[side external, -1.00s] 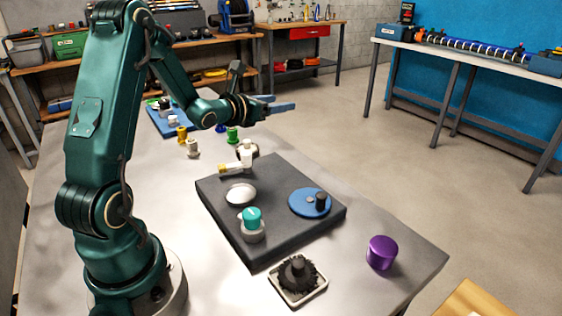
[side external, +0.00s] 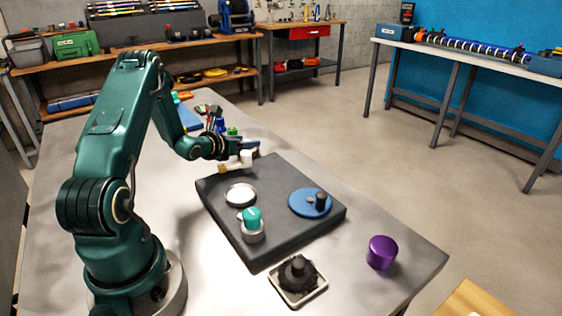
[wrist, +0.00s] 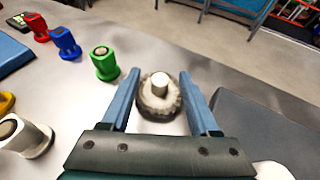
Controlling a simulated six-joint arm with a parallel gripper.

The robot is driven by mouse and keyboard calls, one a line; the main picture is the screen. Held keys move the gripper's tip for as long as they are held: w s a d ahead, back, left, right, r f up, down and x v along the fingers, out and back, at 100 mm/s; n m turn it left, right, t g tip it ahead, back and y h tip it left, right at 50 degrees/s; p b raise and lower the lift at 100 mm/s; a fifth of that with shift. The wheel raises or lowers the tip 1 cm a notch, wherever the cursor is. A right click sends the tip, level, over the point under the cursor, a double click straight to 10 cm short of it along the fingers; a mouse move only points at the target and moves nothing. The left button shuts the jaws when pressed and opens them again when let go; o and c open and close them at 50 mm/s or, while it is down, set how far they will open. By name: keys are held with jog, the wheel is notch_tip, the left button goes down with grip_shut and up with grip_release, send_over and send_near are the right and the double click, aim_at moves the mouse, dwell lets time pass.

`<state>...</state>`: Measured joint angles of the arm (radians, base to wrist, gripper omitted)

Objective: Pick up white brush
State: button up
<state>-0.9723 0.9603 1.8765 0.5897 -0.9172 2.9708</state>
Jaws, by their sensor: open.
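The white brush (wrist: 159,104) stands on the metal table in the wrist view, a round head with pale ragged bristles and a white knob on top. My gripper (wrist: 162,81) is open, with one blue finger on each side of the brush. A gap shows between each finger and the bristles, so I see no grip on it. In the side view my gripper (side external: 248,147) is low beside the back corner of the dark pad. The brush is mostly hidden there behind the gripper and a white fitting (side external: 246,158).
The dark pad (side external: 220,222) bears a white disc, a teal-topped knob and a blue disc. A black brush in a tray (side external: 298,280) and a purple cylinder (side external: 381,253) stand at the front. In the wrist view, green (wrist: 106,66), blue (wrist: 66,44) and white (wrist: 28,138) holders stand left.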

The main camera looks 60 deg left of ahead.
jog(key=shift+x, duration=2.3)
grip_shut()
